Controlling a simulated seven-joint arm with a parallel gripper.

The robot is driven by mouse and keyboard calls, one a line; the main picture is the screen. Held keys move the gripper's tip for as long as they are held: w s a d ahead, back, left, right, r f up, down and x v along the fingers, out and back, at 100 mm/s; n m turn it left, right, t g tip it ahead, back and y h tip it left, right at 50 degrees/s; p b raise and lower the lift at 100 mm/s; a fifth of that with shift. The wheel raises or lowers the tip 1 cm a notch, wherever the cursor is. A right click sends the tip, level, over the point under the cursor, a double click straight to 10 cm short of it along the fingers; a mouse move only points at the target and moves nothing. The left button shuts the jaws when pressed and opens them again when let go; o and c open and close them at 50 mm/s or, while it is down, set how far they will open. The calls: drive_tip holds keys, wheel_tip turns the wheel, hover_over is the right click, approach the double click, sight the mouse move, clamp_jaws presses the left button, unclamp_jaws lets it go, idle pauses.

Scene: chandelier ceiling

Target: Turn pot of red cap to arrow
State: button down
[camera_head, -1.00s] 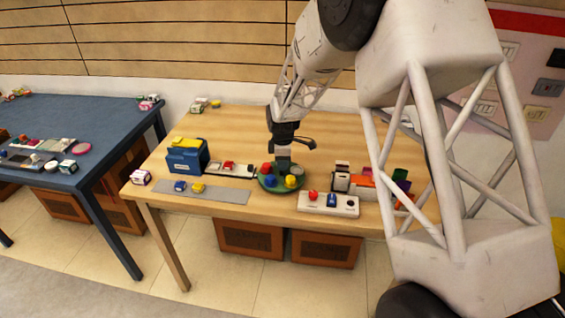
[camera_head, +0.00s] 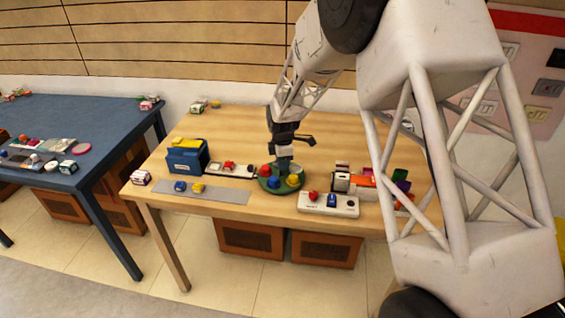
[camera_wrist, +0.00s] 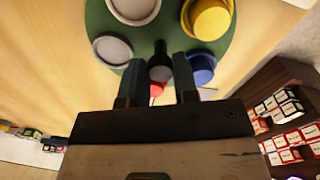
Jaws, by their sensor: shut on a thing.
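A round green turntable (camera_head: 283,188) on the wooden table carries several round pots. The red-capped pot (camera_head: 265,170) is at its left edge, a blue one (camera_head: 274,182) at the front and a yellow one (camera_head: 292,180) at the front right. In the wrist view, the blue (camera_wrist: 203,68) and yellow (camera_wrist: 207,18) pots are at right, two pale grey ones (camera_wrist: 113,50) at left, and a bit of red (camera_wrist: 157,90) shows between the fingers. My gripper (camera_wrist: 158,66) points down, shut on the dark centre knob (camera_wrist: 160,47). I cannot make out an arrow.
A white panel (camera_head: 328,205) with red and blue parts stands in front right of the turntable. A blue box (camera_head: 187,157) and grey mat (camera_head: 204,191) lie to the left. Orange and other coloured items crowd the right. The table's back left is mostly clear.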

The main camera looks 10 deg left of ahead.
drive_tip(key=c, duration=0.9)
unclamp_jaws()
drive_tip(key=shift+r, duration=0.1)
drive_tip(key=shift+r, duration=3.9)
